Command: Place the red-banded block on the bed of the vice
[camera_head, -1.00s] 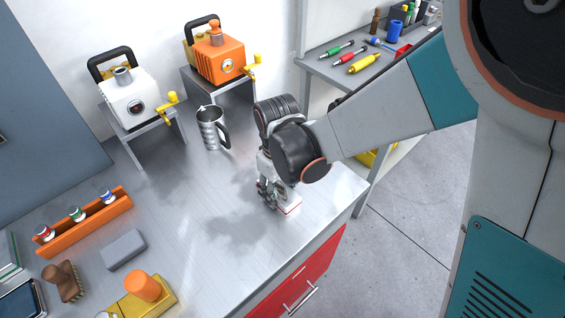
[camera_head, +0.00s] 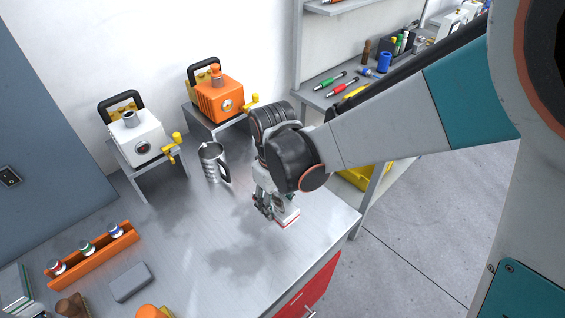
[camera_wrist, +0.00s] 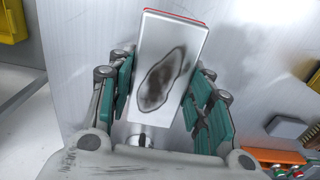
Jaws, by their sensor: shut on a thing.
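The red-banded block (camera_head: 287,218) is white with a red band near its lower end, and it sits at the gripper tips near the right edge of the metal bench. My gripper (camera_head: 268,206) points down and is shut on it. In the wrist view the block (camera_wrist: 165,60) lies between the teal-padded fingers of my gripper (camera_wrist: 160,88); a dark smudge marks its pale face and a red edge shows at the far end. Whether it touches the bench is unclear. I cannot pick out the vice with certainty.
A steel mug (camera_head: 212,163) stands just left of my arm. Behind are a white machine (camera_head: 138,142) and an orange machine (camera_head: 216,97) on stands. An orange rack (camera_head: 93,254) and grey block (camera_head: 130,282) lie front left. The bench middle is clear.

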